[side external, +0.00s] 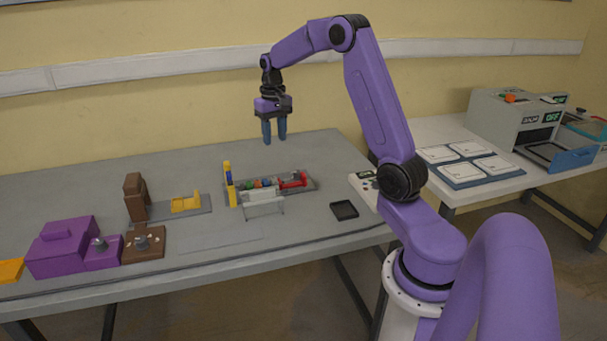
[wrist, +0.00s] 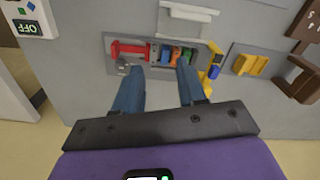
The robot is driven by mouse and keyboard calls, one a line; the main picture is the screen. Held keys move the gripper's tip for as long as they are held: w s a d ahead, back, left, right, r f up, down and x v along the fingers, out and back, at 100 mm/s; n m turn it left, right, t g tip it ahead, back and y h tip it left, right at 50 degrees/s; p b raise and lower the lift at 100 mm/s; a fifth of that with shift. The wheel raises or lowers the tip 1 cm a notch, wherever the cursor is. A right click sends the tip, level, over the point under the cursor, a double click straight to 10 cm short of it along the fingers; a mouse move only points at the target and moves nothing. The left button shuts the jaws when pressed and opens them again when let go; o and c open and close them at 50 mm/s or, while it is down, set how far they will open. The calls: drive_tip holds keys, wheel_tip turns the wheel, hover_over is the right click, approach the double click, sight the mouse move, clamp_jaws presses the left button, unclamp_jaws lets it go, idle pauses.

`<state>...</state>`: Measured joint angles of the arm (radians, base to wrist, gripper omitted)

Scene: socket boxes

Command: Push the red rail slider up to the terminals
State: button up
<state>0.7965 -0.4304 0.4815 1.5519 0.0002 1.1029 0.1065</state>
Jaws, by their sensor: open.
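The red rail slider (side external: 294,181) sits at the right end of a grey rail base (side external: 314,186) on the table. It also shows in the wrist view (wrist: 128,48), at the left end of the base. The terminals (side external: 262,182) are a row of small coloured blocks, orange, blue and green in the wrist view (wrist: 177,54). They stand beside the slider, and any gap between them is hard to judge. My gripper (side external: 274,137) is open and empty, raised above the table behind the rail. In the wrist view its blue fingers (wrist: 160,70) point towards the terminals, apart from everything.
A clear whitish cover or stand (side external: 263,203) is in front of the terminals. A yellow post with a blue part (side external: 230,184) stands at their left. A black tray (side external: 344,210) lies to the right. Brown and purple blocks (side external: 62,248) occupy the table's left side.

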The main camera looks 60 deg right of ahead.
sight(303, 175)
drive_tip(key=s+d+f+m, duration=0.1)
drive_tip(key=d+m, duration=0.1)
drive_tip(key=d, duration=0.4)
drive_tip(key=s+d+f+m, duration=0.1)
drive_tip(key=s+d+m, duration=0.1)
drive_tip(key=d, duration=0.5)
drive_tip(key=f, duration=1.7)
drive_tip(key=shift+w+a+f, duration=0.15)
drive_tip(key=shift+a+f, duration=0.05)
clamp_jaws()
